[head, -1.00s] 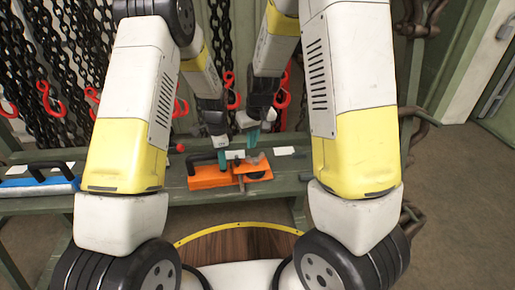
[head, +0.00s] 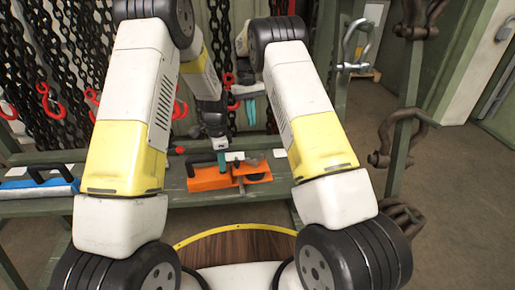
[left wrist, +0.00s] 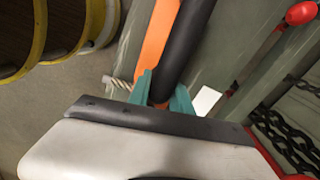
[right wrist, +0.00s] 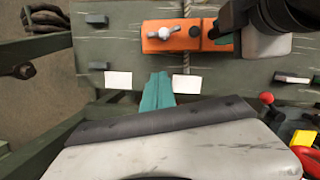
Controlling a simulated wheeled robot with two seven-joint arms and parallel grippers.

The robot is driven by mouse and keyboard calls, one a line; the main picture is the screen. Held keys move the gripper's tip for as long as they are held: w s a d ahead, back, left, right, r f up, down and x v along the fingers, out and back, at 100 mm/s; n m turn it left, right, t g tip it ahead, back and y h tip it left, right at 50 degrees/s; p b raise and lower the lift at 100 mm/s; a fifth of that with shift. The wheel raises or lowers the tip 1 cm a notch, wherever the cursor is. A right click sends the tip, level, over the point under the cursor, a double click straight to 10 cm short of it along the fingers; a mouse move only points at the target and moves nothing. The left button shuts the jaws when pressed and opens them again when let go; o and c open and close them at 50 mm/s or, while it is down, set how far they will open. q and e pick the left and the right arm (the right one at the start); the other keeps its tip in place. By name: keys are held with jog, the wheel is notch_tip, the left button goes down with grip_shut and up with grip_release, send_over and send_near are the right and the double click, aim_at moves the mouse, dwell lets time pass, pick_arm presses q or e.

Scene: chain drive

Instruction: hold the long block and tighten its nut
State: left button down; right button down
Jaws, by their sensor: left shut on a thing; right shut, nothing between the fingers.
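The orange block (head: 208,182) with a black handle lies on the green bench in the head view. It also shows in the left wrist view (left wrist: 153,48) and the right wrist view (right wrist: 150,45). A silver wing-shaped nut (right wrist: 166,33) sits on its top. My left gripper (head: 221,160) is shut on the black handle (left wrist: 185,45), its teal fingers on either side of the handle's end. My right gripper (head: 249,112) is raised above and behind the block, apart from it. Its teal fingertips (right wrist: 158,76) are together and empty.
A blue block (head: 40,187) with a black handle lies at the bench's left end. White labels (right wrist: 118,80) lie along the bench. A twisted cord or rod (right wrist: 186,70) crosses by the orange block. Chains and red hooks (head: 52,105) hang behind; shackles (head: 405,140) hang at the right.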

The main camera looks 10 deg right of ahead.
aim_at(255, 160)
jog(key=shift+s+d+f, duration=0.3)
jog(key=shift+s+f, duration=0.75)
jog(key=shift+f, duration=0.5)
jog(key=shift+s+d+f, duration=0.25)
jog(key=shift+s+f, duration=0.75)
jog(key=shift+f, duration=0.6)
jog(key=shift+s+d+f, duration=0.3)
jog(key=shift+s+f, duration=0.75)
jog(key=shift+f, duration=0.5)
jog(key=shift+s+d+m+y, duration=0.1)
jog(key=shift+d+m+y, duration=0.1)
jog(key=shift+m, duration=0.45)
jog(key=shift+s+d+m+y, duration=0.1)
jog(key=shift+d+m, duration=0.05)
jog(key=shift+m, duration=0.5)
